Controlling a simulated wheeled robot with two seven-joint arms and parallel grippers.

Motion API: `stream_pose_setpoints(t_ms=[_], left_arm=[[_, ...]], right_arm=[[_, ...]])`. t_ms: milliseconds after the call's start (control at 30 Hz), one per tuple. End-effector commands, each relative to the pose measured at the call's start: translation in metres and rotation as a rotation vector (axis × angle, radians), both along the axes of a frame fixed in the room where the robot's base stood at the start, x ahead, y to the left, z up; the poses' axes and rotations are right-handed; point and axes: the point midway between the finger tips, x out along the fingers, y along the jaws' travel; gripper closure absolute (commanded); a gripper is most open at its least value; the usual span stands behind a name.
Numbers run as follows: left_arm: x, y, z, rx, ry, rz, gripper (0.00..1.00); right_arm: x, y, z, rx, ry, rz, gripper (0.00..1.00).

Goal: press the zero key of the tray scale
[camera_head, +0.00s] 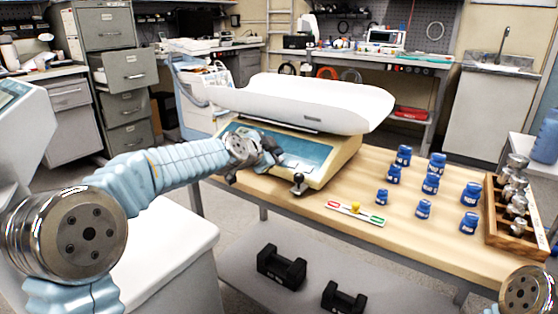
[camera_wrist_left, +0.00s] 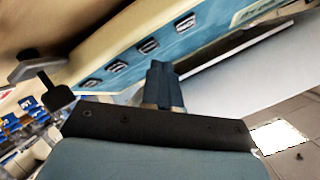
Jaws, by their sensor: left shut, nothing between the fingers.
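The tray scale has a white curved tray (camera_head: 305,103) on a cream body (camera_head: 335,163) at the table's left end. Its sloped blue front panel (camera_head: 298,160) is partly hidden by my left gripper (camera_head: 272,158). In the left wrist view the blue panel (camera_wrist_left: 215,38) shows a row of several dark keys (camera_wrist_left: 148,46); their labels are too small to read. My left gripper's fingers (camera_wrist_left: 160,70) are shut and empty, in front of the panel near the keys. I cannot tell whether they touch it. My right gripper is out of view.
A dark knob (camera_head: 298,184) stands at the scale's front corner. Black weights (camera_head: 281,268) lie on the lower shelf.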

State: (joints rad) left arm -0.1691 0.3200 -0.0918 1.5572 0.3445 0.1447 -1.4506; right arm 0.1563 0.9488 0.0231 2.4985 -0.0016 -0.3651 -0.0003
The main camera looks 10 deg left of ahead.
Motion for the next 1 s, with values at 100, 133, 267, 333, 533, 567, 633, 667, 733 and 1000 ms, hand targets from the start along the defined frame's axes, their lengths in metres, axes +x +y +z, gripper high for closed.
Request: stream_pose_setpoints(t_ms=[100, 133, 267, 333, 533, 567, 633, 667, 733, 1000], left_arm=[[-0.001, 0.0, 0.005, 0.0, -0.001, 0.0, 1.0], [-0.002, 0.001, 0.006, -0.001, -0.001, 0.0, 1.0], [-0.006, 0.002, 0.019, 0.0, -0.002, 0.001, 1.0], [-0.008, 0.003, 0.025, 0.0, -0.002, 0.001, 1.0], [-0.016, 0.006, 0.043, 0.0, -0.001, 0.0, 1.0], [-0.017, 0.006, 0.045, 0.0, -0.001, 0.0, 1.0], [-0.018, 0.007, 0.047, -0.001, 0.0, 0.0, 1.0], [-0.018, 0.007, 0.047, -0.001, 0.0, 0.0, 1.0], [-0.018, 0.007, 0.046, -0.001, 0.0, 0.0, 1.0], [-0.018, 0.007, 0.046, 0.0, 0.0, 0.0, 1.0]], right_arm=[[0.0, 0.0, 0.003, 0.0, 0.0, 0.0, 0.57], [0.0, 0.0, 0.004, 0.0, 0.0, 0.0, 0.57], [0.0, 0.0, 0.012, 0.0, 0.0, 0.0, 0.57], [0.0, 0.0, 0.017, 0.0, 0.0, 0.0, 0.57], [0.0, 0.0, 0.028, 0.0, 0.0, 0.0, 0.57], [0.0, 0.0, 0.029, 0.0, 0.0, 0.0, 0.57], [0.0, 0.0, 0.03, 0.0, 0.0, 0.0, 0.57], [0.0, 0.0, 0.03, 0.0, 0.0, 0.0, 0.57], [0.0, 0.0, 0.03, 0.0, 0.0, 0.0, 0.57], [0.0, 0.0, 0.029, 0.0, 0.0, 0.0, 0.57]])
